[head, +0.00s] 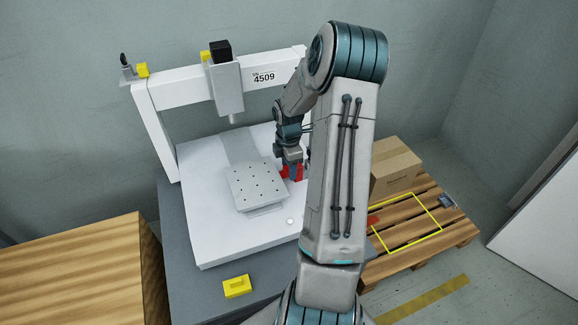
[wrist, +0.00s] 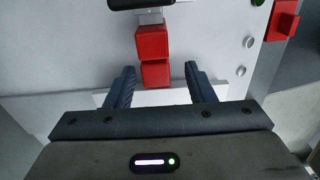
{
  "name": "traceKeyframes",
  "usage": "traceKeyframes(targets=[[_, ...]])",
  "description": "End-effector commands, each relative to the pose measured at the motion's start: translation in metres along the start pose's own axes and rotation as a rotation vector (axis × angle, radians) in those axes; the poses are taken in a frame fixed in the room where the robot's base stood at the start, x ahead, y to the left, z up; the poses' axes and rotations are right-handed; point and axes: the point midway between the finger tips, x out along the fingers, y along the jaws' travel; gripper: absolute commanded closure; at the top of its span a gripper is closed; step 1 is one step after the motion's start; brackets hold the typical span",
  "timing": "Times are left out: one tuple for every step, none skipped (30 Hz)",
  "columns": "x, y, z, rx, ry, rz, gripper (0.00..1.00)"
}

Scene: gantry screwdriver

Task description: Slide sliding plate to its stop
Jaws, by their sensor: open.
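The sliding plate (head: 257,188) is a light grey square with rows of small dark holes. It sits on the white bed of the gantry machine, at the front end of a grey track (head: 240,149). My gripper (head: 290,168) is low over the bed, to the right of the plate; my arm partly hides it. A red part (head: 298,173) shows beside its fingers. In the wrist view my gripper (wrist: 161,76) is open, with one dark finger on each side of a red block (wrist: 155,73). A second red block (wrist: 152,41) is just beyond it. I cannot tell whether the fingers touch.
The white gantry (head: 181,90) carries a spindle (head: 226,85) above the bed. A yellow block (head: 237,286) lies on the grey base in front. A wooden crate (head: 70,260) is at left. A cardboard box (head: 395,167) stands on a pallet (head: 455,222) at right.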

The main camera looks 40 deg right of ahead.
Motion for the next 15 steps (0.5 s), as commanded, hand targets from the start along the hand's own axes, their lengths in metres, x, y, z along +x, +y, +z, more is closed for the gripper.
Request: traceKeyframes(targets=[[-0.006,0.001,0.000,0.000,-0.001,0.003,0.51],[-0.011,0.001,0.001,0.001,-0.001,0.004,0.51],[-0.017,0.001,0.001,0.001,-0.001,0.004,0.51],[-0.023,0.001,0.001,0.002,-0.002,0.004,0.51],[-0.029,0.001,0.001,0.002,-0.002,0.005,0.51],[-0.038,0.001,0.002,0.002,-0.002,0.005,0.51],[-0.046,0.001,0.002,0.003,-0.003,0.005,0.51],[-0.053,0.001,0.002,0.003,-0.002,0.006,0.51],[-0.063,0.001,0.001,0.002,-0.002,0.005,0.51],[-0.070,0.001,0.002,0.002,-0.003,0.005,0.51],[-0.077,0.001,0.002,0.003,-0.003,0.005,0.51],[-0.086,0.000,0.002,0.004,-0.002,0.003,0.51],[-0.092,0.000,0.002,0.005,-0.002,0.003,0.51],[-0.098,0.000,0.002,0.005,-0.002,0.003,0.51],[-0.105,0.000,0.002,0.004,-0.002,0.002,0.51]])
